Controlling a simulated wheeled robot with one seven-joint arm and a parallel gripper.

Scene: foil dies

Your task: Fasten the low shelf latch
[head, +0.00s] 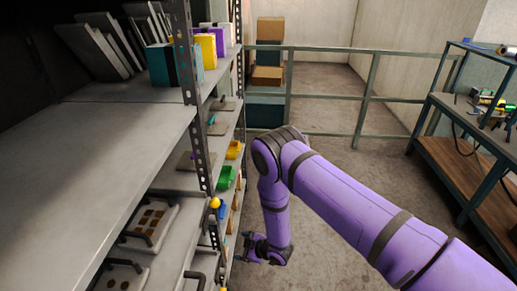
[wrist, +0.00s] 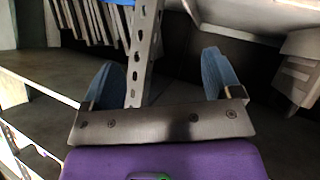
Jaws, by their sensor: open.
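My gripper (head: 244,247) is low beside the shelf rack in the head view, at the end of my purple arm. In the wrist view its two blue fingers (wrist: 162,82) stand wide apart with nothing held between them. A perforated metal post (wrist: 143,55) shows behind the gap between the fingers; I cannot tell how far off it is. A yellow ball knob (head: 215,203) sits by the rack's front post in the head view, above and left of my gripper. It may belong to the latch, but I cannot tell its state. No latch is clear in the wrist view.
The shelf rack's front post (head: 187,60) and long shelf (head: 90,140) stand at left. Yellow (head: 233,150) and green bins (head: 227,177) sit on lower shelves. A railing (head: 330,50) crosses behind, and a workbench (head: 460,150) is at right.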

